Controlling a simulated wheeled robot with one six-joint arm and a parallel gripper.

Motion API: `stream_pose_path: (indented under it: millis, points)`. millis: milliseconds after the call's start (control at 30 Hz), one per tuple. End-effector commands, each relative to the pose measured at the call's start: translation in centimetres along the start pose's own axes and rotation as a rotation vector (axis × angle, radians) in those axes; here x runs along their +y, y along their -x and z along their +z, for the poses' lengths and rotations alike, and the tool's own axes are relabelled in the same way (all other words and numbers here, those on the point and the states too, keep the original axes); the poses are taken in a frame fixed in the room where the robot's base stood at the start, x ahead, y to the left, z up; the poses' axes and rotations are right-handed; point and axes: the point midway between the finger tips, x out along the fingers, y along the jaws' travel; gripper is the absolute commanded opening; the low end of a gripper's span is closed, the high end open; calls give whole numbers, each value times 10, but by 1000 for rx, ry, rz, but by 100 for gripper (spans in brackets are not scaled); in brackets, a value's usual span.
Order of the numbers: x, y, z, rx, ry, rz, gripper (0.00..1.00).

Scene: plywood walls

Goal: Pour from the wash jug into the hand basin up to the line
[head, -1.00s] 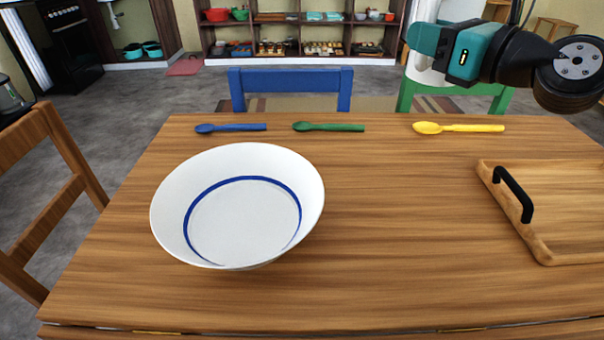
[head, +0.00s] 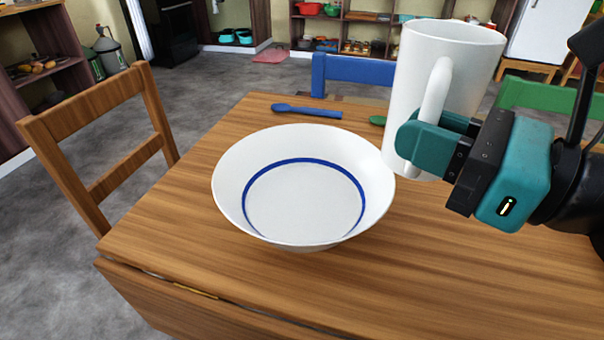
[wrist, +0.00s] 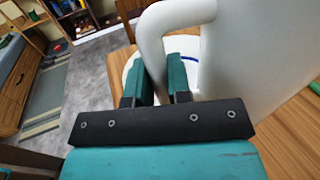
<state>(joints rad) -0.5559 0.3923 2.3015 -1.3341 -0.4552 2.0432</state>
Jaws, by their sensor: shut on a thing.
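The wash jug (head: 455,65) is a tall white vessel with a side handle, held upright in the air at the right of the basin. My gripper (head: 428,140) is shut on its handle; in the wrist view the teal fingers (wrist: 165,80) close around the handle beside the jug's white wall (wrist: 262,55). The hand basin (head: 303,185) is a wide white bowl on the table with a blue line around its inside. I see no liquid in the basin. The jug's inside is hidden. In the wrist view the basin (wrist: 128,60) is mostly hidden behind the fingers and jug.
A blue spoon (head: 306,111) and a partly hidden green spoon (head: 378,120) lie behind the basin on the wooden table (head: 420,270). A wooden chair (head: 95,150) stands at the left, a blue chair (head: 350,70) and a green chair (head: 550,98) behind. The table right of the basin is clear.

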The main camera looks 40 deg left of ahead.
Motion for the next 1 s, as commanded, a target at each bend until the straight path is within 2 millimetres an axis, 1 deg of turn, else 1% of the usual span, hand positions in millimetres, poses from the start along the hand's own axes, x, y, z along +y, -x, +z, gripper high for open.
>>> stream_pose_path:
  millis: [33,67,100,167,200,300,400,500,600,700,1000]
  points:
    - [21,-5,-6,-4,-1,50,0]
    - [33,-6,-9,-5,-1,78,0]
    - [48,-8,-12,-5,-1,116,0]
    - [71,-11,-15,-7,0,171,0]
    - [86,-11,-18,-8,0,208,0]
    - [120,-11,-22,-11,2,289,0]
    - [148,-9,-24,-15,2,357,0]
    - [167,-6,-25,-15,3,404,0]
    - [178,-4,-26,-15,3,433,0]
    - [184,-3,-25,-14,3,446,0]
    - [184,-3,-24,-13,2,446,0]
